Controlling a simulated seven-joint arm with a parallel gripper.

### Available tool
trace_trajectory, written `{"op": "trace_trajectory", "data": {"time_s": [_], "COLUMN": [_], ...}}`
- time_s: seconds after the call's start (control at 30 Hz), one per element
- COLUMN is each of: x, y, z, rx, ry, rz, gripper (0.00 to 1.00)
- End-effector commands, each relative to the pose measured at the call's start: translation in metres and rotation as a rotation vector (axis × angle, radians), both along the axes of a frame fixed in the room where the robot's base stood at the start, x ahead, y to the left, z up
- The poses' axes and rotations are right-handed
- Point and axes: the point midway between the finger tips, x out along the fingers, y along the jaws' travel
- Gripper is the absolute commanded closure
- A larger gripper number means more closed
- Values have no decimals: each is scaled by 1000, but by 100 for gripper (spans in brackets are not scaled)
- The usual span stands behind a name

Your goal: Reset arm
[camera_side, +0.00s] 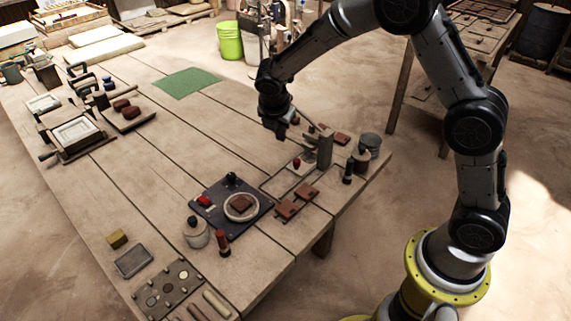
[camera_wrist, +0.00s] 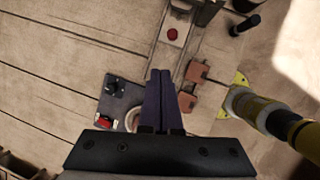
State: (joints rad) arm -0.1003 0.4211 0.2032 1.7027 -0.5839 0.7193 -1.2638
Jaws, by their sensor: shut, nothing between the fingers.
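My gripper (camera_side: 280,131) hangs above the wooden table (camera_side: 160,140), left of the upright post of a small press (camera_side: 324,150). In the wrist view my gripper (camera_wrist: 160,74) points down with its two dark fingers together and nothing between them. A dark plate (camera_side: 207,207) with a red switch and a pale ring lies on the table in front of it. A brown tile (camera_side: 241,203) lies within the ring. In the wrist view the fingers cover part of this plate (camera_wrist: 115,92).
Brown tiles (camera_side: 291,204) lie to the right of the plate. A lidded jar (camera_side: 197,234) and a red-topped tool (camera_side: 222,243) stand below it. A green mat (camera_side: 187,82) lies farther back. Framed moulds (camera_side: 76,133) stand at the left. The middle of the table is clear.

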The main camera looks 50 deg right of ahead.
Motion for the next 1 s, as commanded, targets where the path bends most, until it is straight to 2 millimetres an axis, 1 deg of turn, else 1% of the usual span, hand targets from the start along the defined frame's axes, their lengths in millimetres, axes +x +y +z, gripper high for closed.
{"op": "trace_trajectory", "data": {"time_s": [0.03,0.07,0.1,0.17,0.2,0.27,0.3,0.37,0.4,0.47,0.5,0.63,0.7,0.77,0.8,0.9,1.0], "x": [-4,-8,-16,-29,-40,-58,-71,-92,-106,-129,-144,-196,-222,-242,-255,-285,-305], "y": [-3,-5,-6,-8,-9,-11,-11,-12,-11,-11,-10,-5,-1,3,6,14,23], "z": [30,45,64,90,106,128,141,158,168,181,188,200,200,198,196,183,168], "rx": [12,20,34,60,82,118,145,189,222,274,312,446,521,586,628,734,809], "ry": [-53,-79,-113,-165,-199,-250,-284,-334,-365,-411,-441,-524,-556,-577,-586,-591,-566], "rz": [-14,-25,-46,-89,-126,-186,-231,-303,-355,-435,-492,-692,-803,-899,-965,-1147,-1322], "gripper": [100,100,100,100,100,100,100,100,100,100,100,100,100,100,100,100,100]}}
